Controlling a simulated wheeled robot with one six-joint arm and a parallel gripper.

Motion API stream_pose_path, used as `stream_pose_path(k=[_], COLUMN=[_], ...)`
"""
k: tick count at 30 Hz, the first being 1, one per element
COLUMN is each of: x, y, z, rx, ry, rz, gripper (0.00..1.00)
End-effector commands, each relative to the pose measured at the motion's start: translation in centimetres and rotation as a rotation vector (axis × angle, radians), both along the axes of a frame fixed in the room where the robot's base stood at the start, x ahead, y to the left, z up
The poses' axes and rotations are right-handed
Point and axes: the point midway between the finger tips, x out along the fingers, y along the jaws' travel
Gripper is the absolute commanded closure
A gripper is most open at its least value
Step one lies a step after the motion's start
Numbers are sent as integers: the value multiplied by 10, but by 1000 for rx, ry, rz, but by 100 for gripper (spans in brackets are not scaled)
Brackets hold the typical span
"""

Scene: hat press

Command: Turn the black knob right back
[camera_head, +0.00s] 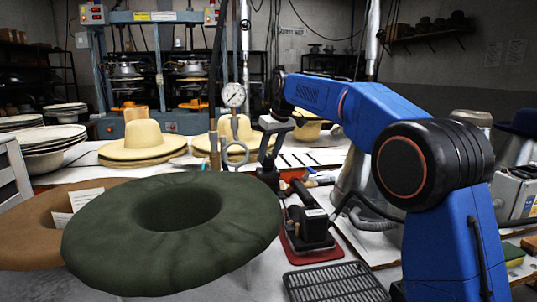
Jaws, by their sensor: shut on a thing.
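My gripper (268,172) hangs from the end of my blue arm, just right of a thin pipe stand with a pressure gauge (233,94). It is shut on a small dark thing that I take to be the black knob. The jaws and the dark shape merge at this size, so the knob's outline and its turn cannot be made out.
A large dark green hat form (95,232) fills the left foreground, over a brown hat (28,245). Straw hats (142,142) stand behind. A black iron on a red base (312,250) and a wire rack (335,283) lie right of the green form. Blue presses (103,70) stand at the back.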

Motion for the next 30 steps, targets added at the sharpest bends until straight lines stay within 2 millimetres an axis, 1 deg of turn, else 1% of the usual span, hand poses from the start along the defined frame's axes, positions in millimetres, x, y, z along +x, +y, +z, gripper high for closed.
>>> stream_pose_path(k=[6,12,19,30], x=[2,2,2,2], y=[-1,-2,-2,-2], z=[0,0,0,0], rx=[0,0,-1,-1], ry=[0,0,0,0], rz=[158,260,317,330], gripper=[82,82,82,82])
